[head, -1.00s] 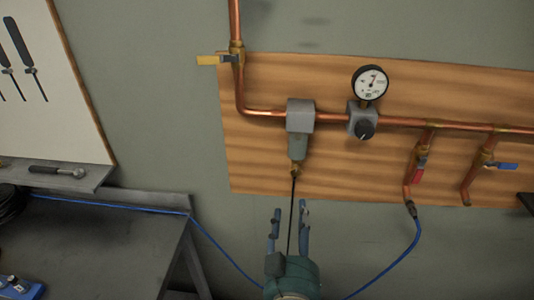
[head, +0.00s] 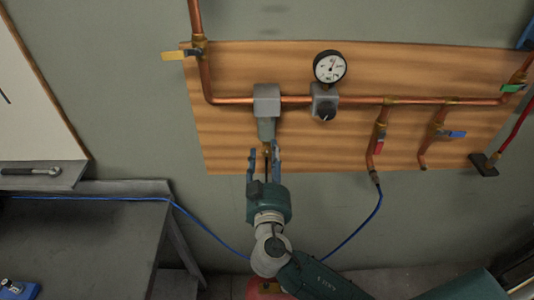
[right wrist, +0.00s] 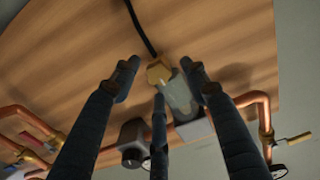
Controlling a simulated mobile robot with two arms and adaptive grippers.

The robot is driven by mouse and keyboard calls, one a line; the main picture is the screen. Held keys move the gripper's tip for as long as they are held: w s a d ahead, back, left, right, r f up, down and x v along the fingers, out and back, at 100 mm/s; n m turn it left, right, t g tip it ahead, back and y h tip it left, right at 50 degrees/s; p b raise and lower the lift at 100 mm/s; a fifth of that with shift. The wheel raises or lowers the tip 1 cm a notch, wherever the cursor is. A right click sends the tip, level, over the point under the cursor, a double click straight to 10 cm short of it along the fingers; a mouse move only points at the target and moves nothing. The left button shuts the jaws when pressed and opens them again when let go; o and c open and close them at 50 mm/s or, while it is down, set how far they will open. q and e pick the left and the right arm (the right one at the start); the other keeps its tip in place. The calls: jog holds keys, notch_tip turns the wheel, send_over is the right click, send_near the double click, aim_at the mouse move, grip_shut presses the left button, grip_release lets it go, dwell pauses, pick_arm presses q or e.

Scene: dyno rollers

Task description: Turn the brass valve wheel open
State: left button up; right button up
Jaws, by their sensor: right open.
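A brass fitting (head: 267,149) hangs at the lower end of the grey filter bowl (head: 266,128) on the wooden board. In the right wrist view it shows as a faceted brass knob (right wrist: 157,71) with a dark line or hose running from it. I cannot make out a spoked wheel on it. My right gripper (head: 264,153) is open, its fingers pointing up on either side of the brass fitting. In the right wrist view the right gripper (right wrist: 159,76) has spread fingers around the knob, with visible gaps to it. My left gripper is not in view.
A copper pipe (head: 360,101) crosses the board (head: 230,150), with a pressure gauge (head: 330,67), a grey regulator (head: 324,100), and yellow (head: 173,56), red (head: 379,146), blue (head: 457,134) and green (head: 512,88) handles. A blue hose (head: 377,205) hangs below. A workbench (head: 80,240) stands left.

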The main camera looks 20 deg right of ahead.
grip_shut()
jog(key=shift+w, duration=0.1)
